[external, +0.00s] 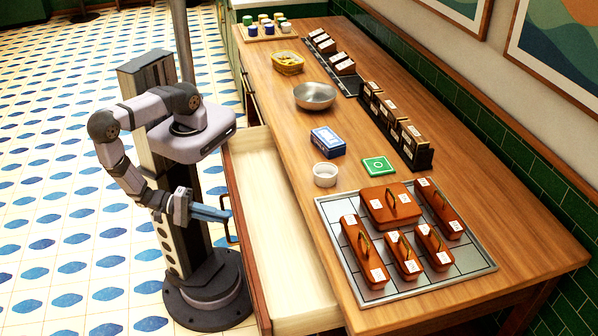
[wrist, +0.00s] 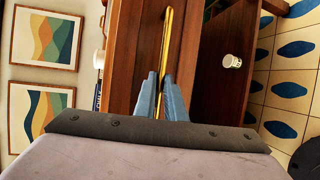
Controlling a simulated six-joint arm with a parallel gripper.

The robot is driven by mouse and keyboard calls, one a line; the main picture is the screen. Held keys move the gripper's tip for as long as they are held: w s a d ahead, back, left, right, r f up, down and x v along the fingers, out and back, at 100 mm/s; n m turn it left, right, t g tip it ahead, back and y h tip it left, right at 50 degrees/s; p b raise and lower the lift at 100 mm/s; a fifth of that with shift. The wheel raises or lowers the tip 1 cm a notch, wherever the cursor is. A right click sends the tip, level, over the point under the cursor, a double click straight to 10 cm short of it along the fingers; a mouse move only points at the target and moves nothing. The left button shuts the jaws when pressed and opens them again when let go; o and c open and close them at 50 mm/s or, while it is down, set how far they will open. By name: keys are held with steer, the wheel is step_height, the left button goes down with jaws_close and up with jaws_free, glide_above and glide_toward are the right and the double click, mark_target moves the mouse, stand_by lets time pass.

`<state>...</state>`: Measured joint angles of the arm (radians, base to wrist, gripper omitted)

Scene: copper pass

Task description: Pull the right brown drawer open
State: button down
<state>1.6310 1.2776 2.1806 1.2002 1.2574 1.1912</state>
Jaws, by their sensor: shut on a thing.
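The brown drawer (external: 275,225) at the near right end of the wooden counter stands well open. Its pale inside shows and looks empty. My gripper (external: 226,214) is at the outer side of its front in the external view. In the wrist view the blue fingers (wrist: 160,98) are shut on the long golden handle (wrist: 166,45), one finger on each side of it. The brown drawer front (wrist: 132,45) lies behind the handle. In the external view my fingers partly hide the handle.
A metal tray (external: 480,264) with several brown lidded boxes sits on the counter (external: 285,105). A white cup (external: 325,174), a blue box (external: 327,141), a green square (external: 379,166) and a metal bowl (external: 314,96) stand farther along. The tiled floor (external: 60,200) beside my base is clear.

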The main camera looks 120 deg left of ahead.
steer(key=s+d, duration=0.5)
steer(key=shift+s+d, duration=0.35)
steer(key=c, duration=1.8)
jaws_free()
steer(key=shift+b, duration=0.3)
steer(key=shift+s+d+r+b, duration=0.25)
steer(key=shift+s+r, duration=0.5)
steer(key=shift+r, duration=0.55)
steer(key=shift+s+d+r+b, duration=0.3)
steer(key=shift+s+r, duration=0.45)
steer(key=shift+r, duration=0.6)
steer(key=shift+s+d+r+b, duration=0.1)
steer(key=shift+s+d+r, duration=0.25)
steer(key=shift+s+r, duration=0.7)
steer(key=shift+w+r, duration=0.25)
steer(key=shift+w, duration=0.05)
